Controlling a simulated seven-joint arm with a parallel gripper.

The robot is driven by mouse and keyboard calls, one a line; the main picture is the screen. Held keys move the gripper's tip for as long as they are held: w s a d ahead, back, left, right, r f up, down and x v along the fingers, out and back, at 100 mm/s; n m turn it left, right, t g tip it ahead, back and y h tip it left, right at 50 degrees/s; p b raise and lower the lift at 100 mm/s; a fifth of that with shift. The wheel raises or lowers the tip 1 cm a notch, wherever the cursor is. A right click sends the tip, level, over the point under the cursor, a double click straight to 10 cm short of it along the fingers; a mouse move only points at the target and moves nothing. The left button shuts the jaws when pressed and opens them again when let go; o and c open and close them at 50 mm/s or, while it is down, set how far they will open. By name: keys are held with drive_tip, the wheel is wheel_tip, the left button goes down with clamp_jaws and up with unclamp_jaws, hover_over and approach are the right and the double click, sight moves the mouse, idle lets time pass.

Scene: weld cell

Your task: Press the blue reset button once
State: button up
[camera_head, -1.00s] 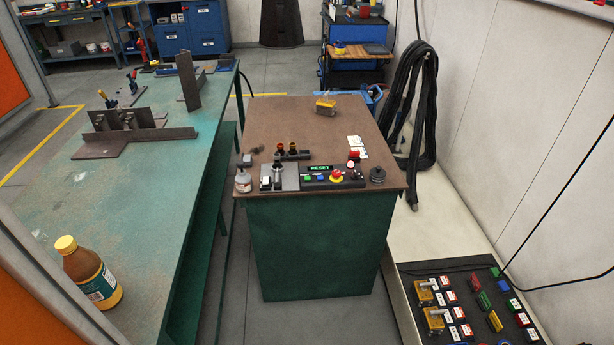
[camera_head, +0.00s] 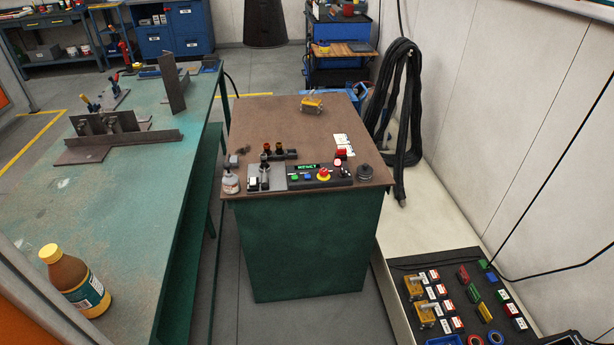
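The blue button (camera_head: 308,177) is a small spot on the black control panel (camera_head: 345,181) at the front edge of the brown-topped cabinet (camera_head: 265,112). A green button (camera_head: 294,178) sits just left of it, and a red mushroom button on a yellow base (camera_head: 323,175) just right. A small display with green lettering (camera_head: 307,167) is above the buttons; it seems to read RESET. The blue button is too small to tell whether it is pressed. My gripper is not in view.
A dark round knob (camera_head: 364,172) is at right. The green workbench (camera_head: 130,200) is left, with a brown bottle (camera_head: 75,285). A parts tray (camera_head: 470,262) is lower right.

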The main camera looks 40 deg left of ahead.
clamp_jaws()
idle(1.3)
